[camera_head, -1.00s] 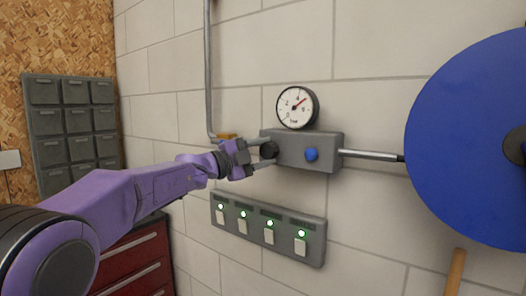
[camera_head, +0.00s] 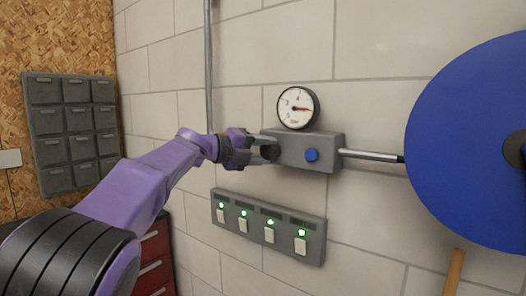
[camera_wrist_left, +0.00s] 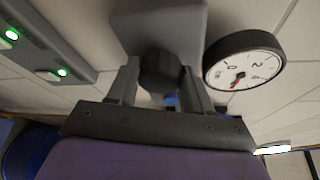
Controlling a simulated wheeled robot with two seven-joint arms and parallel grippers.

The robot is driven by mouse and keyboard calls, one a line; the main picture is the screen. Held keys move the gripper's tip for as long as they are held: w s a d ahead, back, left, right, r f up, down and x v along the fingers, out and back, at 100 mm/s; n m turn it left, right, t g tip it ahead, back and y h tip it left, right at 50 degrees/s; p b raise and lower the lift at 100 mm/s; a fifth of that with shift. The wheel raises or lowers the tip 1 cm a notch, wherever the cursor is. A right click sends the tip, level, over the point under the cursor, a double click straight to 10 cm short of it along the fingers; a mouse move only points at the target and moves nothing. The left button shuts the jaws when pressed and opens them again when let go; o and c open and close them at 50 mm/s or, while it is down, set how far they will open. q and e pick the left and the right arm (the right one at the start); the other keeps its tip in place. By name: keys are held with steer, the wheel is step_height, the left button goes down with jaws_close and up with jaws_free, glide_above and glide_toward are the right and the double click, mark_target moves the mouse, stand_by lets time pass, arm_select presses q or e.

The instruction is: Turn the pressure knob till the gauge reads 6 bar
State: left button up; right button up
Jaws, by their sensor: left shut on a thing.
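The black pressure knob (camera_wrist_left: 160,72) sits on the left end of a grey regulator box (camera_head: 322,165) on the wall. In the head view my left gripper (camera_head: 268,152) covers most of the knob. In the left wrist view the gripper's two fingers stand on either side of the knob, shut on it. The round white gauge (camera_head: 298,107) sits on top of the box. Its red needle points right, at about where the 6 is; the exact reading is too small to tell. The gauge also shows in the left wrist view (camera_wrist_left: 244,70). My right gripper is not in view.
A blue button (camera_head: 312,155) is on the box front. Below is a grey switch panel (camera_head: 262,212) with several green lights. A metal pipe (camera_head: 370,155) leads right to a large blue disc (camera_head: 460,130). Grey drawers (camera_head: 74,130) hang at left.

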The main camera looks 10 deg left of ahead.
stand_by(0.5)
arm_select(q)
steer(key=o, duration=1)
steer(key=shift+o, duration=0.2)
steer(key=shift+s+a+b, duration=0.25)
steer(key=shift+b, duration=0.1)
steer(key=b+v, duration=0.4)
steer(key=v, duration=0.5)
steer(key=shift+s+a, duration=0.25)
steer(key=shift+s, duration=0.05)
steer(key=shift+r, duration=0.1)
